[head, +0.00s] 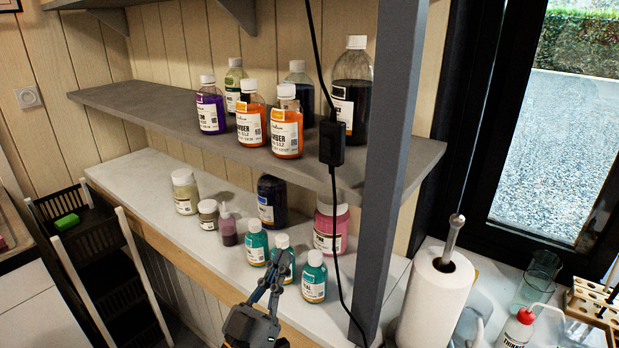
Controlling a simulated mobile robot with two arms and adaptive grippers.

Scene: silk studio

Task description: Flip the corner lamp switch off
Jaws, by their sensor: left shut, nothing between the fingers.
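A small black inline switch (331,143) hangs on a black cord (315,50) in front of the grey shelf, left of the grey post. The cord runs down past the lower counter. The lamp itself does not show. My left gripper (283,262) is below and left of the switch, apart from it, in front of the teal bottles at the counter's front. Its fingers are closed and empty. My right gripper does not show.
The grey post (388,150) stands just right of the cord. Several dye bottles crowd the shelf (130,108) and the white counter (140,172). A paper towel roll (435,300) stands at the lower right. A black crate rack (100,260) is at the left.

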